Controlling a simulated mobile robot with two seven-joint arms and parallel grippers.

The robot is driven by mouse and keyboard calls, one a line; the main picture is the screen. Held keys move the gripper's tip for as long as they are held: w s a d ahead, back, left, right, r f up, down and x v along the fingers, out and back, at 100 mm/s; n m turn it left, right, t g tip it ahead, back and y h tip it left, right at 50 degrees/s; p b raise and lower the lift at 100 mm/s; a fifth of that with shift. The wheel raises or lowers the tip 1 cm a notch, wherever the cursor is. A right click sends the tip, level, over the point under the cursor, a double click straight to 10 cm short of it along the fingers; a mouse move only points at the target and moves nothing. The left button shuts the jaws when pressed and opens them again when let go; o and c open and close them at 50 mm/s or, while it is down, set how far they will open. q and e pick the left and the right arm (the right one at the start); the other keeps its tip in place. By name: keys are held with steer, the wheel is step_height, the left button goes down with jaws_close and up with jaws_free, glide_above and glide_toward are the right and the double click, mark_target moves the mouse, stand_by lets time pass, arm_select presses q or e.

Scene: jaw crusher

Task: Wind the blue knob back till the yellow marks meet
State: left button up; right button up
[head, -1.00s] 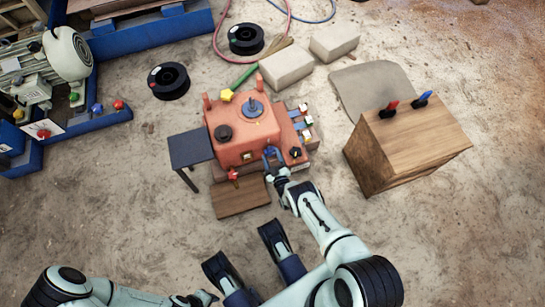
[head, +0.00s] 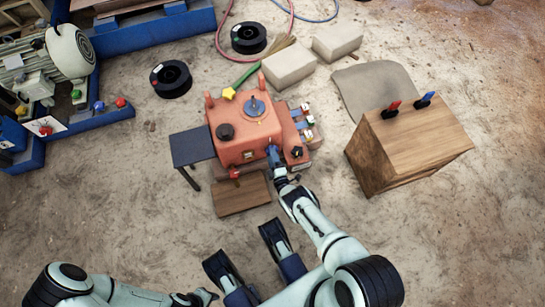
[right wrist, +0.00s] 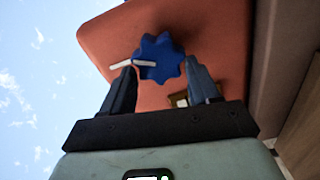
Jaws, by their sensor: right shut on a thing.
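The orange jaw crusher (head: 240,138) stands on the ground in the middle of the head view. In the right wrist view a lobed blue knob (right wrist: 159,58) sits on its orange face, between the two fingers of my right gripper (right wrist: 160,78). In the head view my right gripper (head: 274,157) is at the crusher's near side, shut on the knob and largely covering it. A white pointer (right wrist: 132,64) lies by the knob. I cannot make out whether yellow marks meet. My left gripper (head: 203,297) is low at the left, its jaws unclear.
A dark side table (head: 192,147) stands left of the crusher and a wooden board (head: 241,195) lies before it. A wooden box (head: 415,145) with red and blue handled tools is at the right. A red knob (head: 235,173) and a black knob (head: 296,152) are close to my right gripper.

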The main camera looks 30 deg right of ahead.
steer(key=n, duration=0.5)
steer(key=shift+s+f, duration=0.1)
steer(key=shift+f, duration=0.2)
stand_by(0.4)
steer(key=o, duration=1.1)
steer(key=shift+c, duration=0.2)
arm_select(q)
steer(key=w+d+r+t+p, duration=0.1)
steer(key=w+r+t+p, duration=0.2)
steer(key=w+r, duration=0.3)
steer(key=w+p, duration=0.1)
steer(key=w, duration=0.2)
steer(key=shift+m+p, duration=0.3)
steer(key=shift+p, duration=0.05)
arm_select(e)
steer(key=v, duration=1.3)
steer(key=shift+s, duration=0.15)
arm_select(q)
steer(key=shift+d, duration=0.1)
arm_select(e)
steer(key=shift+r, duration=0.15)
